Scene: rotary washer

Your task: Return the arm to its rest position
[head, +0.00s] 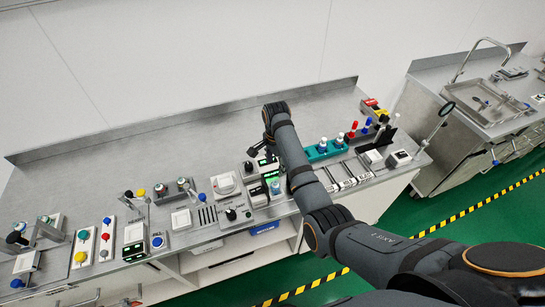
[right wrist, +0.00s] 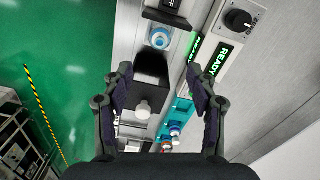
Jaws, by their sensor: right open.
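My right arm comes in from the lower right of the head view and reaches up over the workbench (head: 120,160). My right gripper (head: 260,147) hangs at the arm's far end, above the middle of the bench, partly hidden by the wrist. In the right wrist view the right gripper (right wrist: 162,98) is open, its two dark fingers wide apart. Nothing is held between them. Below it show a black box (right wrist: 150,68), a small white rounded piece (right wrist: 142,110) and a blue-capped item (right wrist: 159,38). My left gripper is not in view.
Green READY displays (right wrist: 223,57) and a black dial (right wrist: 239,20) lie beside the fingers. A teal rack (head: 325,150) with capped vials stands right of the arm. Button panels (head: 106,238) fill the bench's left. A sink (head: 487,103) stands at the far right.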

